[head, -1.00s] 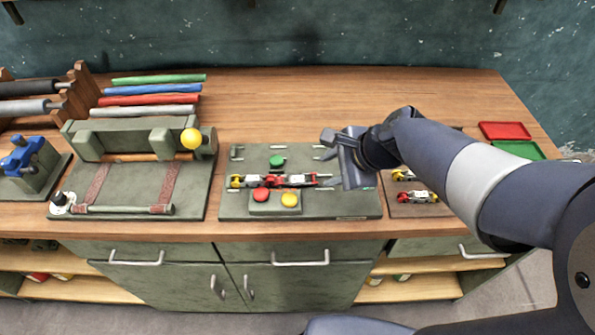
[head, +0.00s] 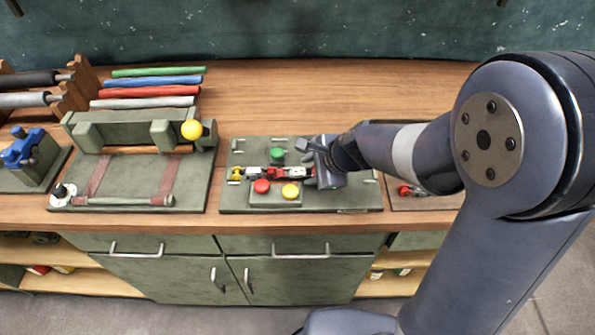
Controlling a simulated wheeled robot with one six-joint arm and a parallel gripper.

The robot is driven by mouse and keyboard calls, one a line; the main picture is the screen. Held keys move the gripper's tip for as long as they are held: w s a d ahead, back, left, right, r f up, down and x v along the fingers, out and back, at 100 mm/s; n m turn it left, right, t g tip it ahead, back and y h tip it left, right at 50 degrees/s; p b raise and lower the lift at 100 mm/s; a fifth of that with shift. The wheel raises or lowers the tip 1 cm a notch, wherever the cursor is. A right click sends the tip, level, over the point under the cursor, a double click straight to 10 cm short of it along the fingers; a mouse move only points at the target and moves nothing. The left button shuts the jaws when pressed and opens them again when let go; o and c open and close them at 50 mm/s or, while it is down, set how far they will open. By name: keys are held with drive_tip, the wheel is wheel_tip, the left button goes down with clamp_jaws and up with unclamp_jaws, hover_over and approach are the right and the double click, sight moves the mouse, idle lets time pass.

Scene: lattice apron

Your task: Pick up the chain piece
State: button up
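The chain piece (head: 277,174), with yellow, white and red parts in a row, lies across the green-grey fixture plate (head: 238,201) in the middle of the bench. A green button (head: 277,154) is behind it; a red button (head: 262,186) and a yellow button (head: 290,190) are in front. My gripper (head: 314,163) is low over the plate, at the chain's right end, and partly covers that end. The fingers are small and overlap the chain, so I cannot tell their gap or whether they touch it.
A dark tray (head: 430,202) with a red piece (head: 406,190) lies to the right, partly hidden by my arm. A fixture with a yellow knob (head: 191,130) and several coloured rolls (head: 150,90) stand to the left. The bench behind the plate is clear.

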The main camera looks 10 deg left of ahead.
clamp_jaws()
idle(0.4)
